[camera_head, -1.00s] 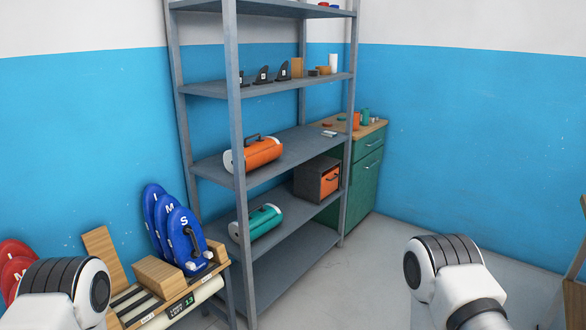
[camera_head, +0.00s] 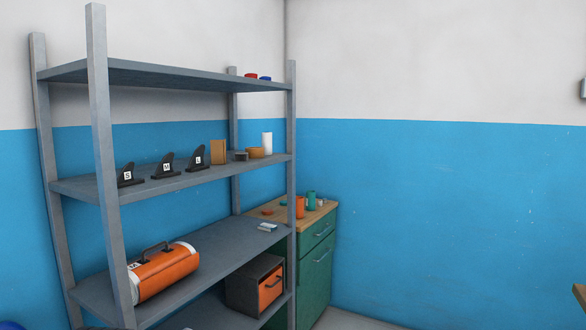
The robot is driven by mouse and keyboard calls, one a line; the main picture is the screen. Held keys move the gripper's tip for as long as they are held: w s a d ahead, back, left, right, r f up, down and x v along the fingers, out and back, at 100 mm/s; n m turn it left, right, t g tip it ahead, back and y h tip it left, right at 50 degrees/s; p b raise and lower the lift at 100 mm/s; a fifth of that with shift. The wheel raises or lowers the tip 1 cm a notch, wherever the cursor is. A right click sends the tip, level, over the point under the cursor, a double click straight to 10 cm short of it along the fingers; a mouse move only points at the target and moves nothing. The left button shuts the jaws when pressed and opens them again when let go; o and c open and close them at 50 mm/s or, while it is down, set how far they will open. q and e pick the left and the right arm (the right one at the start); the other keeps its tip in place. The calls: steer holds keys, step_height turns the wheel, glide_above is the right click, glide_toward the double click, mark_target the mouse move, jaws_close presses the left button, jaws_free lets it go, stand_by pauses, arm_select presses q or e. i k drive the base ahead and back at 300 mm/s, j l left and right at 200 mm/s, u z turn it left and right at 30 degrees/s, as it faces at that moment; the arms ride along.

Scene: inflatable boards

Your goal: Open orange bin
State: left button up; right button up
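The orange bin is a dark grey box with an orange front (camera_head: 270,287) and a small dark handle. It sits at the right end of a lower shelf of the grey metal rack, below the shelf with the orange cylinder. Its orange front looks closed, flush with the box. The lower edge of the box is near the bottom of the view. Neither of my grippers is in view.
An orange cylinder with a handle (camera_head: 165,270) lies on the grey rack's middle shelf (camera_head: 215,255). Black fins (camera_head: 166,166) stand on the shelf above. A green cabinet (camera_head: 316,275) with cups on its wooden top stands behind the rack's right end. A wooden edge (camera_head: 580,293) shows at far right.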

mark_target(270, 284)
steer(key=i+l+u, duration=0.4)
steer(key=i+l, duration=0.2)
steer(key=l, duration=0.2)
steer(key=i+l+u, duration=0.15)
steer(key=l, duration=0.3)
steer(key=i, duration=0.1)
